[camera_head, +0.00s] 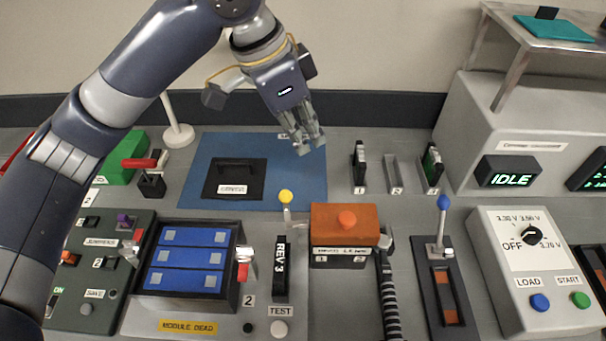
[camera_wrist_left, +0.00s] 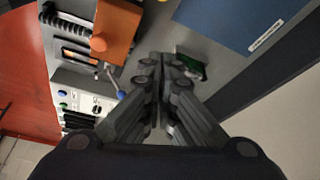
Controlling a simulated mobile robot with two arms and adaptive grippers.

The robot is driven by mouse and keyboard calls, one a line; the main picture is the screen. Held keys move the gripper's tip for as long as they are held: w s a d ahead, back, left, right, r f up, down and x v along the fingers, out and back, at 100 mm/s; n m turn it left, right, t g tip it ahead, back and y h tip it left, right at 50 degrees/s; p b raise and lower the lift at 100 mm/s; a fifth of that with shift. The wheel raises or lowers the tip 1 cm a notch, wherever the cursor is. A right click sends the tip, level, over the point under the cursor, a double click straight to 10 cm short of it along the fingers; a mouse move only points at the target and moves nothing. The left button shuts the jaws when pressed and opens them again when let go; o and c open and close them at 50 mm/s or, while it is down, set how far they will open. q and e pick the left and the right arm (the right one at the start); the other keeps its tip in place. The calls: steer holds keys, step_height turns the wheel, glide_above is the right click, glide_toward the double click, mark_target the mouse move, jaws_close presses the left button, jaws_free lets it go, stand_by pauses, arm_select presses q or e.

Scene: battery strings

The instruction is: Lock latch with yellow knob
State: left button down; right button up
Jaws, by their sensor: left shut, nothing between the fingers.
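The yellow knob (camera_head: 285,196) sits on top of a short pale latch stem on the grey bench, at the front edge of the blue mat (camera_head: 305,170) and just left of the orange box (camera_head: 342,222). I cannot make out the latch's exact position. My left gripper (camera_head: 311,146) is shut and empty, above and behind the knob, over the mat's back right corner and clear of the knob. In the left wrist view the shut fingers (camera_wrist_left: 163,62) point toward the bench, and I cannot pick out the yellow knob there. My right gripper is not in view.
A black handled cover (camera_head: 235,180) lies on the mat. The battery module (camera_head: 187,262) stands front left, and a blue-knobbed lever (camera_head: 443,203) stands to the right. Slotted cards (camera_head: 432,165) stand behind. The grey tester (camera_head: 535,265) is at the right.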

arm_select(q)
steer(key=shift+s, duration=0.1)
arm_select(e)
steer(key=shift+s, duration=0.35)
arm_select(q)
step_height(320, 180, down, 10)
steer(key=p, duration=0.2)
steer(key=shift+a, duration=0.25)
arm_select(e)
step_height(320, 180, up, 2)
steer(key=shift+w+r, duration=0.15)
arm_select(q)
steer(key=shift+f, duration=0.1)
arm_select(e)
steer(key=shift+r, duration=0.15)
